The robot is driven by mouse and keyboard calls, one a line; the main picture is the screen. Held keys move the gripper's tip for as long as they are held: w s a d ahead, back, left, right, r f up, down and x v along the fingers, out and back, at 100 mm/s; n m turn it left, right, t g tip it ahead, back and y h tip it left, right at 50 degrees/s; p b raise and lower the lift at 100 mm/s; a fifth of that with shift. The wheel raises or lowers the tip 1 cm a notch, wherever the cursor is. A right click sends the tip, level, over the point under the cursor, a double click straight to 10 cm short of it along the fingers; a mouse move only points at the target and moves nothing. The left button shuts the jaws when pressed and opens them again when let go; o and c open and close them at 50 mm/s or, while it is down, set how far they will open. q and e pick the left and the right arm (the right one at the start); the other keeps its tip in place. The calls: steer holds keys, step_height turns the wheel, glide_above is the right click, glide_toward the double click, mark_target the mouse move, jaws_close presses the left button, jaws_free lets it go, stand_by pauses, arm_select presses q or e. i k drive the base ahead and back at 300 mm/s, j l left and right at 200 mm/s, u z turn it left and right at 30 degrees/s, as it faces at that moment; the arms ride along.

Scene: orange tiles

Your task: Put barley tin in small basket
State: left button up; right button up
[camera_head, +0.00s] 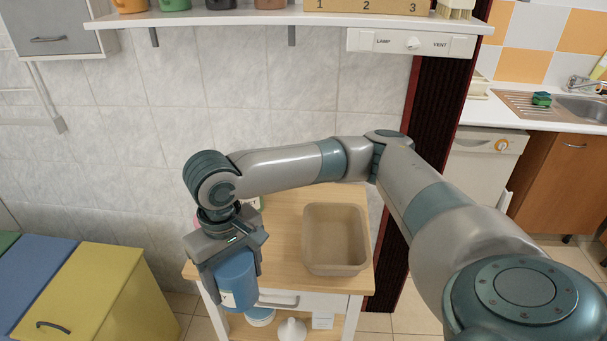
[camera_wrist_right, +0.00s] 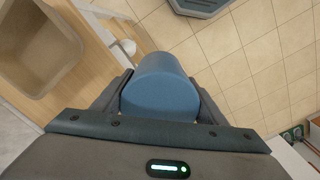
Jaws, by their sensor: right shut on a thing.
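A blue tin (camera_head: 238,279) with a pale label is between the fingers of my right gripper (camera_head: 232,275), which is shut on it. The label is too small to read. The tin is held at the left front edge of a small wooden table. It also shows in the right wrist view (camera_wrist_right: 161,85), between both fingers. A small beige basket (camera_head: 336,268) stands on the table to the right of the gripper, and it looks empty. The basket also shows at the upper left of the wrist view (camera_wrist_right: 72,47). My left gripper is not in view.
The wooden table top (camera_head: 284,240) is bare between gripper and basket. Something pinkish and a green-edged item are partly hidden behind my right wrist. A white funnel-like thing (camera_head: 292,330) stands on the lower shelf. A wall shelf (camera_head: 270,18) runs above. A yellow cabinet (camera_head: 95,290) stands left.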

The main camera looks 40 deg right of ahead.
mark_target(334, 245)
steer(key=z, duration=1.15)
steer(key=i+j, duration=0.55)
steer(key=j, duration=0.25)
